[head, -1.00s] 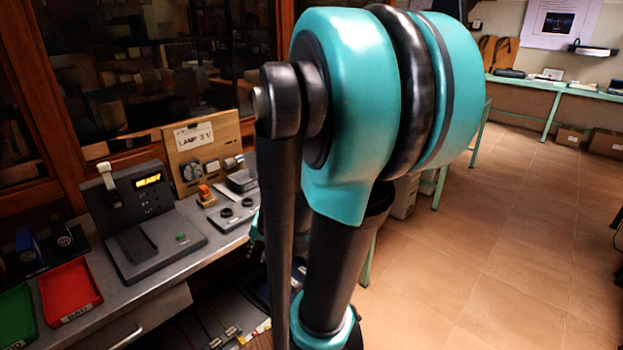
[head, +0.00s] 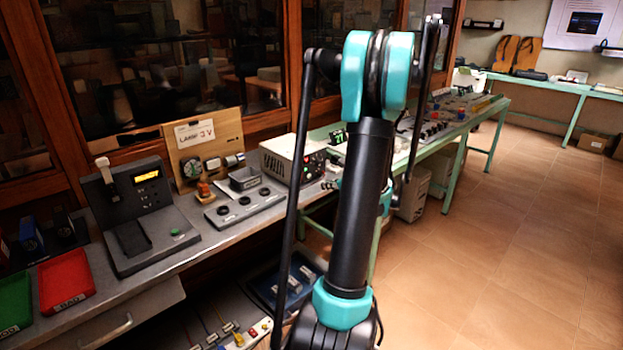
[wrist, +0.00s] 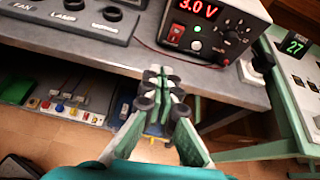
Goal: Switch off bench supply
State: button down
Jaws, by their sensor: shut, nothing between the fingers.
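The bench supply (wrist: 210,22) is a light box with a dark front; its red display reads 3.0 V at the top of the wrist view. A red rocker switch (wrist: 177,32) sits at its left below the display, with a lit green lamp (wrist: 197,46) to the right. In the head view the bench supply (head: 290,158) stands on the bench just left of my arm. My gripper (wrist: 162,80) is shut and empty, in front of the bench edge and apart from the supply. In the head view my arm hides the gripper.
A grey panel (wrist: 75,20) with FAN and LAMP sockets lies left of the supply. A green table (wrist: 285,105) with a "27" display (wrist: 294,45) stands right. Below the bench is a power strip (wrist: 75,110). Red (head: 65,282) and green (head: 14,300) trays lie far left.

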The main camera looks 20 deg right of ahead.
jog(key=shift+d+m, duration=0.5)
jog(key=shift+d, duration=0.45)
send_near(299, 178)
jog(key=f, duration=0.1)
jog(key=w+f, duration=0.1)
jog(key=f, duration=0.2)
jog(key=shift+w+a+f, duration=0.1)
jog(key=shift+w+a, duration=0.25)
jog(key=shift+w+a+r, duration=0.2)
jog(key=shift+w+r, duration=0.1)
jog(key=shift+w, duration=0.2)
jog(key=shift+w+a+r, duration=0.15)
jog(key=shift+w+r, duration=0.15)
jog(key=shift+w, duration=0.2)
jog(key=shift+w+a+r, duration=0.15)
jog(key=shift+w+r, duration=0.05)
jog(key=shift+w, duration=0.35)
